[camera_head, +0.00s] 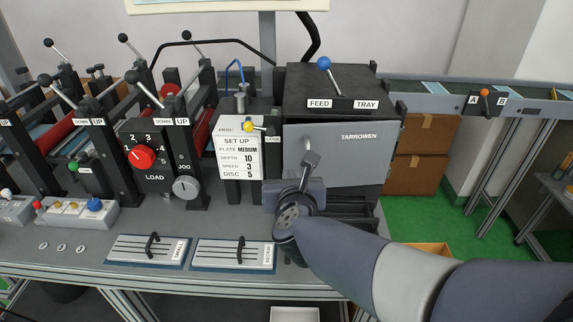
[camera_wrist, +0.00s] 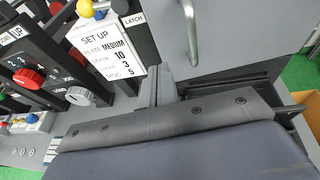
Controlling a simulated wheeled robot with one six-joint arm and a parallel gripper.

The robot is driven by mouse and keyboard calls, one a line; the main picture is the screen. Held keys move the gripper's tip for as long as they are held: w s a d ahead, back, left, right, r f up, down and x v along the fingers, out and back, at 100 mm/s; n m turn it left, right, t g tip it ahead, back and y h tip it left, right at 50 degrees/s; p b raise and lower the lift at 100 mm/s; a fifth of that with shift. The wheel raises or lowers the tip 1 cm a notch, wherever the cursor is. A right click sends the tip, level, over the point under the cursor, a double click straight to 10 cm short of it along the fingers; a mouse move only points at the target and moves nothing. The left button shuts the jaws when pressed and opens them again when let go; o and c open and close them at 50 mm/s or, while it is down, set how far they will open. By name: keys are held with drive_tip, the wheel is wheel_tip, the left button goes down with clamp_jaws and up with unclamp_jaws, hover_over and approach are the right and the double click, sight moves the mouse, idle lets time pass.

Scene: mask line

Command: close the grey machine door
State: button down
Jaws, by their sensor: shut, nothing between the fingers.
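The grey machine door (camera_head: 355,152), lettered TARROWEN, is on the front of the black machine at centre right. It also fills the upper right of the wrist view (camera_wrist: 245,35). Its upright bar handle (camera_head: 309,148) shows on the door's left part, and in the wrist view (camera_wrist: 191,35). My gripper (camera_head: 293,190) is in front of the door's lower left; its fingers also show in the wrist view (camera_wrist: 159,78), left of and below the handle. The fingers are shut and empty, apart from the handle in the wrist view. I cannot tell whether the door stands slightly ajar.
A yellow-knobbed latch (camera_head: 248,126) and a set-up card (camera_head: 237,155) stand left of the door. Black rails (camera_head: 350,209) lie below it. Two plates with handles (camera_head: 235,254) lie on the bench front. A blue-knobbed lever (camera_head: 324,63) tops the machine.

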sight(285, 155)
drive_tip(key=shift+r+x, duration=0.2)
drive_tip(key=shift+x, duration=0.8)
drive_tip(key=shift+r+x, duration=0.2)
drive_tip(key=shift+x, duration=0.85)
drive_tip(key=shift+r+x, duration=0.2)
drive_tip(key=shift+x, duration=0.8)
drive_tip(key=shift+w, duration=0.2)
drive_tip(key=shift+w+a+b, duration=0.2)
drive_tip(key=shift+w+b, duration=0.25)
drive_tip(key=shift+w, duration=0.6)
drive_tip(key=shift+s, duration=0.1)
